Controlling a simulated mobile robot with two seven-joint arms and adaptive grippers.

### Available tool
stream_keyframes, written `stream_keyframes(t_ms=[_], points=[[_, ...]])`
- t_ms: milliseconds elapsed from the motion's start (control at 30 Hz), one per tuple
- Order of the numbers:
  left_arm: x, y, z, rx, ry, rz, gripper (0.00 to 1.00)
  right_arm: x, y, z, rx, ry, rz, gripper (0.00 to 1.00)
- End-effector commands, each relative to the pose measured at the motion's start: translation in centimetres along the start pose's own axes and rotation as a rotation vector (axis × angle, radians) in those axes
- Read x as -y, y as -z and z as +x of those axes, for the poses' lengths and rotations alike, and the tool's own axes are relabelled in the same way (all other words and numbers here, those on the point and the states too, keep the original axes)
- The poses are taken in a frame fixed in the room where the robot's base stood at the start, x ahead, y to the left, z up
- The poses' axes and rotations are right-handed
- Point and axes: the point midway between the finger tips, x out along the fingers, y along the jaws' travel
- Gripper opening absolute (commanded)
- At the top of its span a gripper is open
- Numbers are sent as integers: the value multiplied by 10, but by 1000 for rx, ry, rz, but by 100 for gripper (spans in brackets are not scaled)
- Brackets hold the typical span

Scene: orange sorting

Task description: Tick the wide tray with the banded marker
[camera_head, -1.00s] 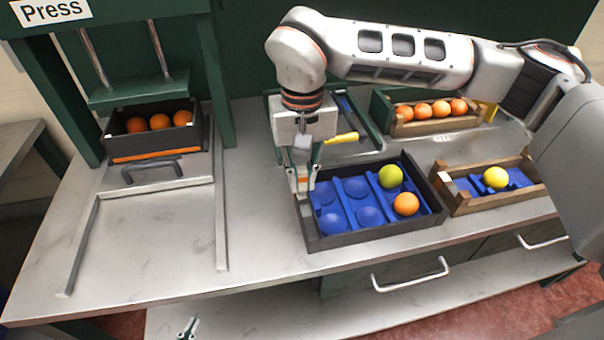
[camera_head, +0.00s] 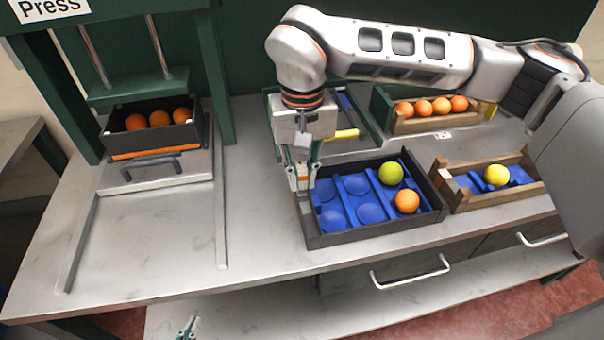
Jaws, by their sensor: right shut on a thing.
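The wide tray (camera_head: 377,236) is dark-walled with a blue pocketed insert, in the middle of the bench. It holds a yellow-green fruit (camera_head: 390,173) and an orange (camera_head: 406,200) on its right side; several left pockets are empty. My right gripper (camera_head: 301,186) points down at the tray's left wall, near the back left corner. It is shut on a small, pale, orange-banded thing, probably the banded marker, mostly hidden by the fingers. Whether it touches the tray is unclear. My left gripper (camera_head: 187,328) shows only its tips at the bottom edge, far from the tray.
A wooden crate (camera_head: 490,200) with one yellow fruit stands right of the tray. A box of oranges (camera_head: 440,122) stands behind. A green-edged holder (camera_head: 372,128) with a yellow item (camera_head: 346,134) lies behind my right gripper. A dark orange-filled box (camera_head: 155,139) sits under the press; the bench's left front is clear.

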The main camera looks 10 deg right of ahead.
Motion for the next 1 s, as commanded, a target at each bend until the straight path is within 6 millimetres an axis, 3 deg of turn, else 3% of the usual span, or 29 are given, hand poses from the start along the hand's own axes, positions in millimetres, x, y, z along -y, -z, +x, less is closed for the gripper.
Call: stream_keyframes(t_ms=[1000], points=[[-2, -7, 2, 7, -2, -1, 0, 0, 0, 8, 0, 0, 0, 0]])
